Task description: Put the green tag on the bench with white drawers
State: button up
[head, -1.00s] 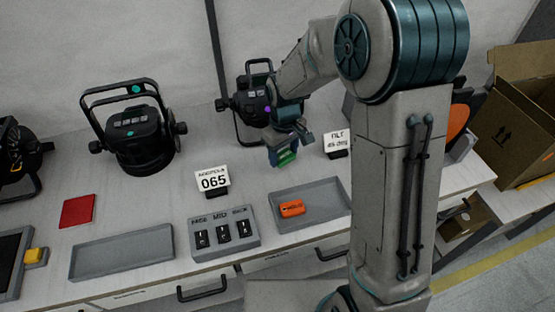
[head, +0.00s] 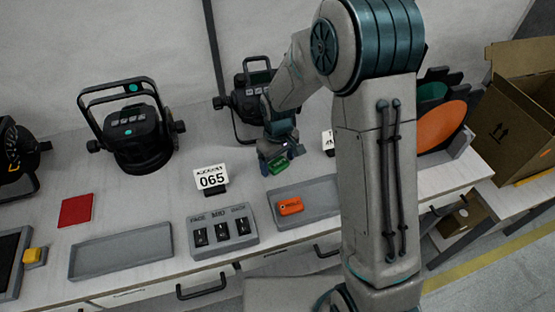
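The green tag (head: 278,166) is small and sits at the tips of my gripper (head: 275,155), low over or on the pale bench with white drawers (head: 130,215). It is behind the grey tray that holds an orange tag and to the right of the 065 card. My gripper points down at the tag. The fingers are small and partly hidden, so I cannot tell whether they still grip it or whether it touches the bench top.
An orange tag (head: 290,206) lies in a grey tray (head: 322,209). A switch box (head: 222,248), the 065 card (head: 211,178), an empty tray (head: 122,255), a red square (head: 76,210) and black lamps (head: 135,135) stand around.

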aim_at(278, 164)
notch_tip(278, 164, up, 12)
jog(key=s+d+r+m+t, duration=0.1)
jog(key=s+d+r+m, duration=0.2)
jog(key=s+d, duration=0.4)
jog(key=s+d+r+m+t, duration=0.1)
jog(key=s+d+r+m, duration=0.3)
jog(key=s, duration=0.8)
jog(key=shift+d+r+m+t, duration=0.3)
jog(key=shift+d+m+t, duration=0.15)
jog(key=shift+d, duration=0.95)
